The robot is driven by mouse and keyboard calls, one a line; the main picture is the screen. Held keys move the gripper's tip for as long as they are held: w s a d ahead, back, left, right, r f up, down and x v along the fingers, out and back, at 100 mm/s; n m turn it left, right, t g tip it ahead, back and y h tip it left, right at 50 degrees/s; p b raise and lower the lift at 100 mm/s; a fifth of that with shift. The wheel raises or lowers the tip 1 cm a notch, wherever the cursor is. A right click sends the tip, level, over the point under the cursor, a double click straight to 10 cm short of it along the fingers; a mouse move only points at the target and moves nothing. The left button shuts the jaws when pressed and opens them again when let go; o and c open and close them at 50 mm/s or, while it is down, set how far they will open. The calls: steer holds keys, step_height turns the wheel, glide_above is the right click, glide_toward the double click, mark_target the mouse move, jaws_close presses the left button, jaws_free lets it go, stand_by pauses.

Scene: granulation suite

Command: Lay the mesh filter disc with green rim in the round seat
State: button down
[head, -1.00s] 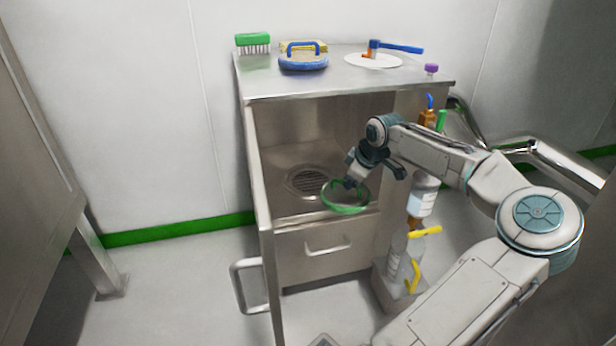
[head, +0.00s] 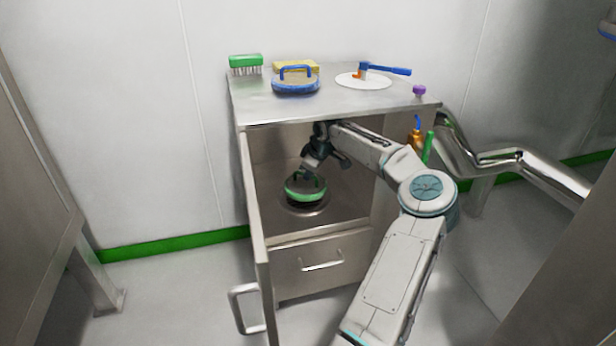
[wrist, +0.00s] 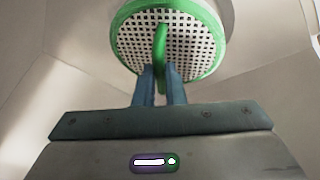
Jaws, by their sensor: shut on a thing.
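The mesh filter disc with green rim (head: 305,190) is inside the open cabinet compartment, over the round seat (head: 307,210). In the wrist view the disc (wrist: 185,45) shows a perforated white face and a green loop handle. My gripper (head: 308,175) is shut on that handle; its fingers (wrist: 158,85) close around it in the wrist view. The disc looks slightly tilted in the head view and covers most of the seat. Only the seat's front and side rim shows. I cannot tell whether the disc touches the seat.
The cabinet (head: 238,115) has side walls and a top close around my arm.

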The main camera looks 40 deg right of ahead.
mark_target(308, 185)
steer(key=shift+w+r+p, duration=0.15)
steer(key=shift+w+p, duration=0.2)
steer(key=shift+w, duration=0.1)
step_height(308, 185, down, 4)
steer(key=shift+d+r+b, duration=0.1)
steer(key=shift+b, duration=0.35)
steer(key=shift+f+b, duration=0.4)
steer(key=shift+b, duration=0.15)
steer(key=c, duration=1.5)
jaws_free()
steer(key=shift+r, duration=0.15)
steer(key=shift+r+p, duration=0.3)
steer(key=shift+p, duration=0.25)
steer(key=s+r, duration=0.1)
steer(key=s+r+p, duration=0.1)
steer(key=r, duration=0.1)
steer(key=shift+s+a, duration=0.2)
steer(key=shift+s, duration=0.15)
steer(key=s+a+p, duration=0.1)
steer(key=s+p, duration=0.1)
steer(key=s, duration=0.8)
steer(key=shift+s+a+f+p, duration=0.2)
steer(key=shift+s+a+p, duration=0.1)
steer(key=shift+a, duration=0.05)
